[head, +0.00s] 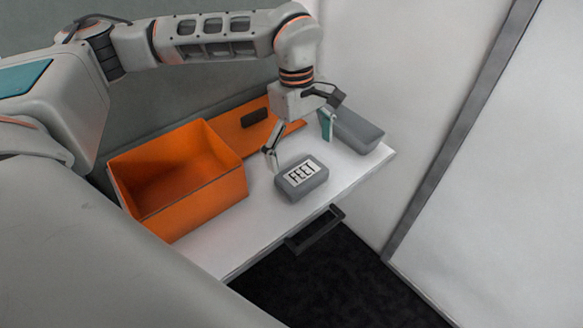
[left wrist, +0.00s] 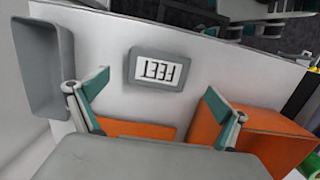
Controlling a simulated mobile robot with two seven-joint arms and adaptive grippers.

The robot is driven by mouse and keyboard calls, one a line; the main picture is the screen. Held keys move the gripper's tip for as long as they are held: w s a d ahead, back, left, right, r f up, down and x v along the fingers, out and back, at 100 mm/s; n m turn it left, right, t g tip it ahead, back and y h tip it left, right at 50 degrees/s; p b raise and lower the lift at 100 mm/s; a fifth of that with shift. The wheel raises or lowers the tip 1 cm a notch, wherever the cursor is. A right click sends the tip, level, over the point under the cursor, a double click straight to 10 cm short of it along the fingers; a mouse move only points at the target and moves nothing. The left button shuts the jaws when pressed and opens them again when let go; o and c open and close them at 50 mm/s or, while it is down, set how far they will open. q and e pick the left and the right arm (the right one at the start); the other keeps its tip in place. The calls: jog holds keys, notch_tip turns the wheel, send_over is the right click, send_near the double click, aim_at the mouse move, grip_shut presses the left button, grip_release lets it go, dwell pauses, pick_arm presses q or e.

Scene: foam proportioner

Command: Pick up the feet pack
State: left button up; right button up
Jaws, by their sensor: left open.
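The feet pack (head: 302,178) is a small grey rounded block with a white label reading FEET. It lies flat on the white table top (head: 232,240), right of the orange box. In the left wrist view the feet pack (left wrist: 158,70) lies beyond the fingertips, roughly midway between them. My left gripper (head: 298,140) is open and empty, above and just behind the pack in the head view, not touching it. Its two teal-tipped fingers are spread apart in the left wrist view (left wrist: 152,95). My right gripper is in neither view.
An open, empty-looking orange box (head: 205,205) stands left of the pack. An orange lid or panel (head: 228,133) with a dark handle lies behind it. A grey bin (head: 360,132) stands at the back right. A black handle (head: 316,230) juts from the table's front edge.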

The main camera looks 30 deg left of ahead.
aim_at(302, 172)
pick_arm(q)
jog(key=shift+a, duration=0.2)
jog(key=shift+f, duration=0.3)
jog(key=shift+d+f, duration=0.2)
jog(key=shift+f, duration=1)
jog(key=shift+d+f, duration=0.15)
jog(key=shift+f, duration=2.15)
jog(key=c, duration=1.2)
